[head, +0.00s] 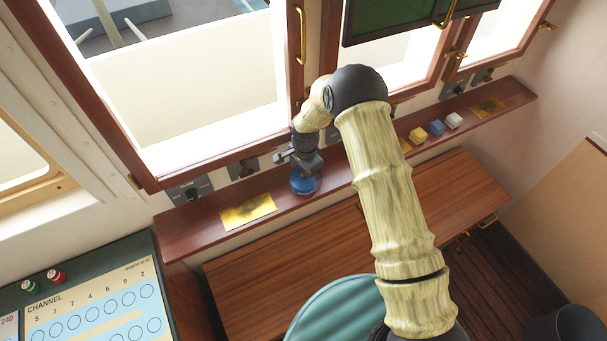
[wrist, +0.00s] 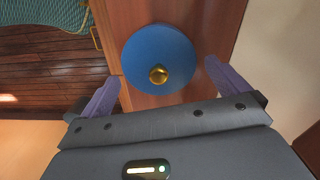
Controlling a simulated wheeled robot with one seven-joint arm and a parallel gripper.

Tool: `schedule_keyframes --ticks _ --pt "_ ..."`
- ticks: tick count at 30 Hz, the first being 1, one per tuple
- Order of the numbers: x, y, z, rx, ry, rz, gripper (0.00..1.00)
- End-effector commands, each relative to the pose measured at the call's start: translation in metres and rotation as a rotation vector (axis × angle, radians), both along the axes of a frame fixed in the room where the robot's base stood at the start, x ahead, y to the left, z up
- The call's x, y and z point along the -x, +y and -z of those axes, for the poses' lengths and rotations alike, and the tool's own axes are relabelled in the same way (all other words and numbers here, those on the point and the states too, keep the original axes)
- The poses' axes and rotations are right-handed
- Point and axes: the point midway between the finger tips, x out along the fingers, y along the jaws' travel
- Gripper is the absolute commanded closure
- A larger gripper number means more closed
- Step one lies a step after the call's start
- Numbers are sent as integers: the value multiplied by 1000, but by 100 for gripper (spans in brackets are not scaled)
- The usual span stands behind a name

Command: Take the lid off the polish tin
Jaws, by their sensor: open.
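The polish tin (head: 303,182) stands on the narrow wooden shelf below the windows. In the wrist view its round blue lid (wrist: 140,58) with a small brass knob (wrist: 158,74) faces the camera; the lid hides the body of the tin. My gripper (head: 301,163) is above the tin in the head view. In the wrist view my gripper (wrist: 163,78) has its two purple fingers spread wide, one towards each side of the lid, with nothing held between them. I cannot tell how far above the lid the fingertips are.
The shelf (head: 200,230) carries a brass plate (head: 248,211) left of the tin. Yellow (head: 417,135), blue (head: 437,128) and white (head: 454,120) blocks stand farther right. Window frames rise close behind the shelf. A channel chart board (head: 95,305) is at lower left. A wooden desk top (head: 270,270) lies below.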

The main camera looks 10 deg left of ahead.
Motion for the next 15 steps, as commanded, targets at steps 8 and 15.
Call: schedule_keyframes --ticks 8,15 --pt "0 0 5 0 0 0 0" --pt "0 0 5 0 0 0 0"
